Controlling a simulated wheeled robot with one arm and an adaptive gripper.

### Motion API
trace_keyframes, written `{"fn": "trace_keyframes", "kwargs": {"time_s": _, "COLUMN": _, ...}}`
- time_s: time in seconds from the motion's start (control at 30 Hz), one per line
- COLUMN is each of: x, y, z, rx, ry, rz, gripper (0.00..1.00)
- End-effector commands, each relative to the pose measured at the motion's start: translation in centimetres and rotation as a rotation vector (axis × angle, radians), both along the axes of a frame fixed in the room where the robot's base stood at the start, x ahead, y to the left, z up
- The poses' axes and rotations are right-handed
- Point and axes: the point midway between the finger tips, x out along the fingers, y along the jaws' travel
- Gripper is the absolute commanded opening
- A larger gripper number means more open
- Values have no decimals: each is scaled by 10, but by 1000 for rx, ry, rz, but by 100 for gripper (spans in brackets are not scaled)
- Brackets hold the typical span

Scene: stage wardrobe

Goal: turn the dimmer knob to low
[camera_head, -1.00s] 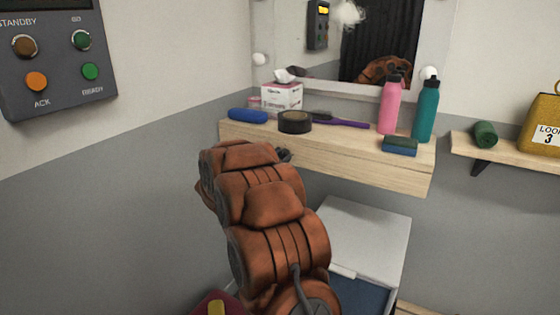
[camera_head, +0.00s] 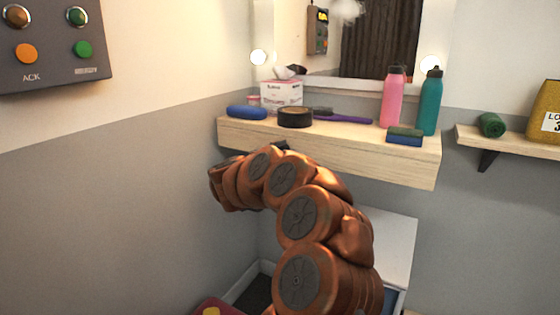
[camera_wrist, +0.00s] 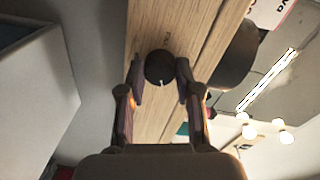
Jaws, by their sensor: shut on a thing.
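The dimmer knob (camera_wrist: 159,66) is round and black, on the wooden front face of the shelf, in the wrist view. A small pale mark shows at its lower edge in the picture. Small markings on the wood above it are too small to read. My gripper (camera_wrist: 160,74) has one finger on each side of the knob and is shut on it. In the head view, my arm reaches to the front of the wooden shelf (camera_head: 330,157); the knob and my fingertips are hidden there.
On the shelf stand a tissue box (camera_head: 282,95), black tape roll (camera_head: 295,117), pink bottle (camera_head: 393,98) and teal bottle (camera_head: 430,104). A lit mirror hangs above. A panel (camera_head: 50,45) is on the left wall. A white lidded box (camera_head: 395,240) stands below the shelf.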

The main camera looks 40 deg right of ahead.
Motion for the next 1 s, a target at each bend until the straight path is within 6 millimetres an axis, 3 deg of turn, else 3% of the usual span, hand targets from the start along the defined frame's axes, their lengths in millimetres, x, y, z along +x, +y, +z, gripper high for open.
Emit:
{"fn": "trace_keyframes", "kwargs": {"time_s": 0.5, "x": 0, "y": 0, "z": -3, "rx": 109, "ry": -354, "rz": 1, "gripper": 0}}
{"fn": "trace_keyframes", "kwargs": {"time_s": 1.0, "x": -1, "y": 0, "z": -1, "rx": 132, "ry": -434, "rz": -2, "gripper": 0}}
